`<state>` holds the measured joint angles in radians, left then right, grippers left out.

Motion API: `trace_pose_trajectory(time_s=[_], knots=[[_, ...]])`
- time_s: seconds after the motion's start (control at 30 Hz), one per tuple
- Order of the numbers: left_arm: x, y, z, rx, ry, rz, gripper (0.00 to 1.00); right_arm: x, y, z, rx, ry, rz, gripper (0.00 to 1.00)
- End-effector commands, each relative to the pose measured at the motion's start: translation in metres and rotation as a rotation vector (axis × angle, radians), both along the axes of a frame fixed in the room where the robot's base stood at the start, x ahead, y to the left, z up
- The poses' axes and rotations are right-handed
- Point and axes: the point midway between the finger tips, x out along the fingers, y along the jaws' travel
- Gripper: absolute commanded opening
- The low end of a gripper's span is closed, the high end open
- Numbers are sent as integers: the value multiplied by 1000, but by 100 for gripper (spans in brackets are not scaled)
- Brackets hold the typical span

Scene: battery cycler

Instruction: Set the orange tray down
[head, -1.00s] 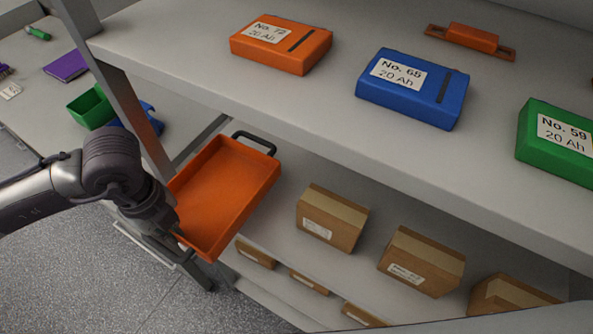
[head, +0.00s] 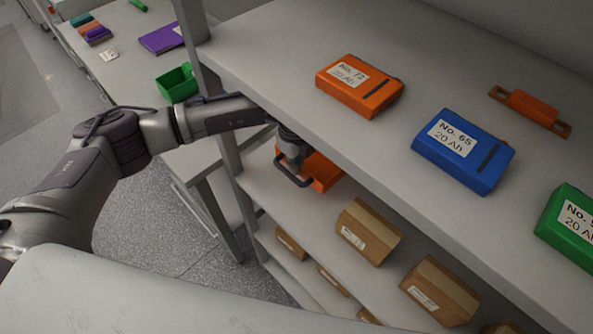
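My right gripper is out of view.
Cardboard boxes (head: 367,232) stand on the same shelf to the right. The upper board holds an orange battery (head: 360,86), a blue battery (head: 463,150) and a green battery (head: 572,226). A shelf post (head: 228,150) is close to my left arm. A green bin (head: 177,84) is on the side table.

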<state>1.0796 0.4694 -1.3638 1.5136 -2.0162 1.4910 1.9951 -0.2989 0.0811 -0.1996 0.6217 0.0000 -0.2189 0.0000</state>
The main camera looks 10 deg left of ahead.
Motion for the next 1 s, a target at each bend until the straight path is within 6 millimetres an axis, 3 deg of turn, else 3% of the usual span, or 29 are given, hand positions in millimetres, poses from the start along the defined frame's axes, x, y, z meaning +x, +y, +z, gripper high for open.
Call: trace_pose_trajectory(time_s=[0.43, 0.93, 1.0], knots=[[-3, 1, -50, 3, 6, 0, 0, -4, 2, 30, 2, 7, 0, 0], [1, -1, -63, 1, 3, 1, 0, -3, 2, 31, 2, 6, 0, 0], [0, 0, -63, 2, 6, 1, 15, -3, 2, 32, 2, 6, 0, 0]])
